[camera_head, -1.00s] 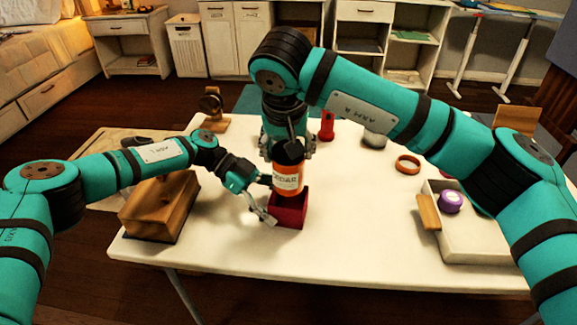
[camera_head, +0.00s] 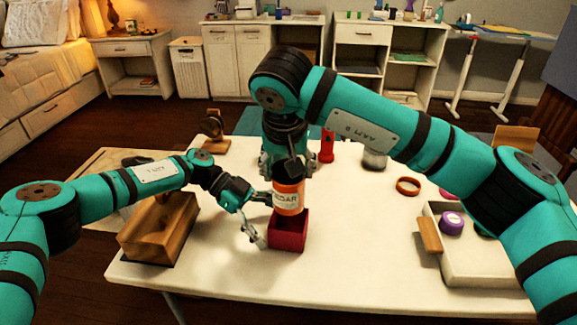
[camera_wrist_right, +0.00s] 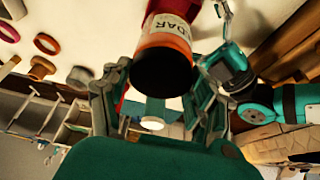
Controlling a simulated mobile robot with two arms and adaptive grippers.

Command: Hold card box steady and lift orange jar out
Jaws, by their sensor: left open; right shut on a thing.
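The orange jar (camera_head: 288,197), with a white label and black lid, stands upright over the red card box (camera_head: 288,238). Its lower end meets the box's opening; I cannot tell how far inside it is. My right gripper (camera_head: 286,166) comes from above and is shut on the jar at its lid end. In the right wrist view the jar (camera_wrist_right: 170,35) lies between the fingers (camera_wrist_right: 162,95), black lid towards the camera. My left gripper (camera_head: 264,218) is open at the box's left side, one finger near the jar, the other beside the box's lower left. Contact with the box is unclear.
A wooden box (camera_head: 158,232) is at the table's left. A red flashlight (camera_head: 327,146), a grey tin (camera_head: 374,159) and an orange ring (camera_head: 408,186) lie behind right. A pale tray (camera_head: 482,268) holds a purple roll (camera_head: 452,223). The front middle of the white table (camera_head: 350,255) is bare.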

